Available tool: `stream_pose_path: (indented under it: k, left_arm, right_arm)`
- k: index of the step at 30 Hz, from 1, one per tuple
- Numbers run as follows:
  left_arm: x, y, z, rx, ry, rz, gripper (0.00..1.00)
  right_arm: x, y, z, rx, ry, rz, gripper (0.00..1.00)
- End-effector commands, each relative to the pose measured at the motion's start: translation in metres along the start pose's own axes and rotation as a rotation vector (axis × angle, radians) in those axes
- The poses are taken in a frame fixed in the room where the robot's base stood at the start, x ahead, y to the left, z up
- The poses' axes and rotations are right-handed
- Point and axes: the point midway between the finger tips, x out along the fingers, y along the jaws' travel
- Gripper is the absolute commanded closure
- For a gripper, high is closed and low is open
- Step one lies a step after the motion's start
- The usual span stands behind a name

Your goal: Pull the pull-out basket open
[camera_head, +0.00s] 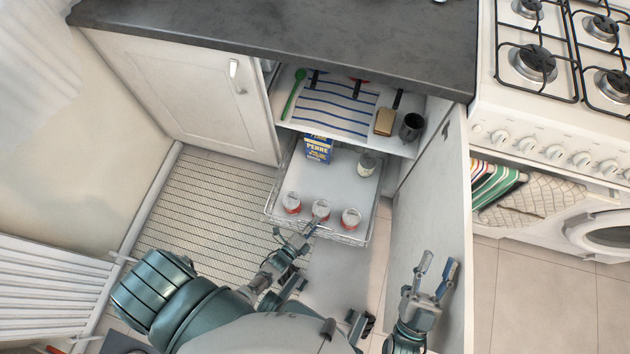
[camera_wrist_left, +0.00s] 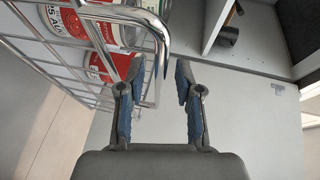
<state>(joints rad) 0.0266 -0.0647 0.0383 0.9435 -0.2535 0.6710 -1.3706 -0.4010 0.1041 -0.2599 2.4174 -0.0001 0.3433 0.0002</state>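The wire pull-out basket (camera_head: 340,238) stands well out of the cabinet below the shelf. It carries a blue box (camera_head: 319,149), a pale jar (camera_head: 366,165) and three red-labelled jars (camera_head: 321,209) near its front. My left gripper (camera_head: 294,238) is at the basket's front edge. In the left wrist view my left gripper (camera_wrist_left: 156,92) has its fingers apart. The basket's chrome rail (camera_wrist_left: 163,38) runs down between them, close to the left finger; contact is unclear. My right gripper (camera_head: 437,272) is open and empty, in front of the open right cabinet door.
The open door (camera_head: 432,205) stands right of the basket. A shelf (camera_head: 400,146) above holds a striped cloth (camera_head: 336,105), utensils and a dark mug (camera_head: 411,127). The left door (camera_head: 190,92) is shut. A ribbed mat (camera_head: 200,210) covers the floor at left.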

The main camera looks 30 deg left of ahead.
Motion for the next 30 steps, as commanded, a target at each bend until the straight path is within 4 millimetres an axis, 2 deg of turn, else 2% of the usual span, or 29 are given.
stream_pose_path:
  k: [5, 8, 15, 21, 25, 30]
  left_arm:
    - [-0.008, 0.001, -0.002, 0.001, 0.001, 0.001, 0.66]
    - [-0.025, 0.001, -0.002, 0.001, 0.001, 0.003, 0.66]
    - [-0.079, 0.001, 0.000, 0.000, 0.000, 0.004, 0.66]
    - [-0.111, 0.000, 0.001, 0.000, -0.001, 0.003, 0.66]
    - [-0.119, -0.001, 0.002, 0.000, -0.001, 0.002, 0.66]
    - [-0.120, -0.001, 0.002, 0.000, -0.001, 0.001, 0.66]
  right_arm:
    - [0.001, -0.009, -0.001, -0.006, 0.000, -0.005, 0.60]
    - [0.001, -0.009, -0.001, -0.007, 0.000, -0.005, 0.60]
    - [0.002, -0.009, -0.001, -0.008, -0.001, -0.005, 0.60]
    - [0.002, -0.009, 0.000, -0.009, -0.001, -0.005, 0.60]
    - [0.002, -0.008, 0.000, -0.009, -0.001, -0.005, 0.60]
    - [0.002, -0.008, 0.000, -0.009, -0.002, -0.005, 0.60]
